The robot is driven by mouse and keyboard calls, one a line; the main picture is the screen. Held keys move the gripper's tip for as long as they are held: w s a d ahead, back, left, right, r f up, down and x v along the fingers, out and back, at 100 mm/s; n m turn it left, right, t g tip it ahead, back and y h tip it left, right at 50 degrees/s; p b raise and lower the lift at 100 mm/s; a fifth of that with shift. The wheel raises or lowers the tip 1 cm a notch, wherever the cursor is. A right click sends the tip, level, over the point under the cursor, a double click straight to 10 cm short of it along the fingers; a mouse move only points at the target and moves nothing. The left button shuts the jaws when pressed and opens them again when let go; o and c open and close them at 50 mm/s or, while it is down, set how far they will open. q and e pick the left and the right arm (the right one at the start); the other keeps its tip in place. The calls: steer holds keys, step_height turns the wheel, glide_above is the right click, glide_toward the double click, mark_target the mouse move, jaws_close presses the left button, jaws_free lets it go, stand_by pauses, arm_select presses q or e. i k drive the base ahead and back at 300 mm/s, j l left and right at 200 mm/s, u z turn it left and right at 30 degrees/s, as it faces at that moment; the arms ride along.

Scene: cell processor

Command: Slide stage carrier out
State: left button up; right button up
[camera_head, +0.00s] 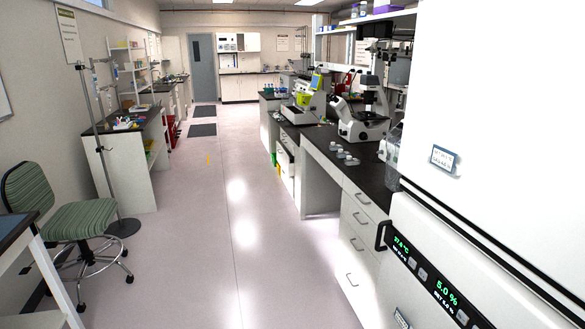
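I see no part that I can tell to be the stage carrier. A white microscope (362,128) stands on the dark bench top at the right; its stage is too small to make out a carrier. A white instrument with a yellow-green part (304,98) stands farther back on the same bench line. Neither my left gripper nor my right gripper is in view.
A white incubator-like cabinet (480,130) with green readouts fills the right side. Several small dishes (345,155) lie on the right bench. A green striped chair (75,218) and a pole stand (122,226) are at left. The middle floor is clear.

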mark_target(364, 115)
steer(key=i, duration=1.1)
steer(key=i+j+z, duration=0.15)
steer(key=i, duration=0.9)
steer(key=i+j+z, duration=0.1)
steer(key=i+z, duration=0.2)
steer(key=i+j+z, duration=0.3)
steer(key=i, duration=0.25)
steer(key=i+j+z, duration=0.3)
steer(key=i+l, duration=0.05)
steer(key=i, duration=0.05)
